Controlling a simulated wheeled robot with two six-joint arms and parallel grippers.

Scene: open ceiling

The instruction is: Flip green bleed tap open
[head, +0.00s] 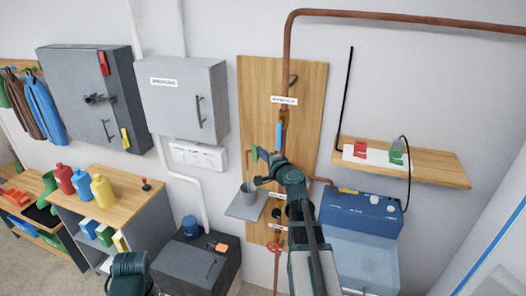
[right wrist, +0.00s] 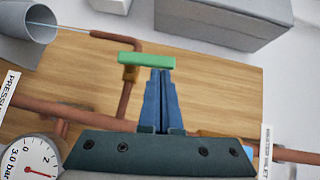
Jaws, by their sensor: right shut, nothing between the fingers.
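The green bleed tap handle (right wrist: 146,59) is a short flat bar on a brass body (right wrist: 130,74) at the end of a copper pipe. In the head view the green handle (head: 254,155) shows small on the wooden board. My right gripper (right wrist: 161,74) is shut and empty. Its blue fingertips are at the right half of the green bar; whether they touch it I cannot tell. In the head view my right gripper (head: 264,155) is just right of the handle and its arm hides part of the board. My left gripper is not in view.
A grey cup (head: 248,193) stands on a small shelf (head: 241,209) below the tap. A blue lever (head: 279,135) is on the vertical pipe (head: 287,60). The pressure gauge (right wrist: 32,162) is at lower left in the wrist view. A blue box (head: 362,214) stands right of my arm.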

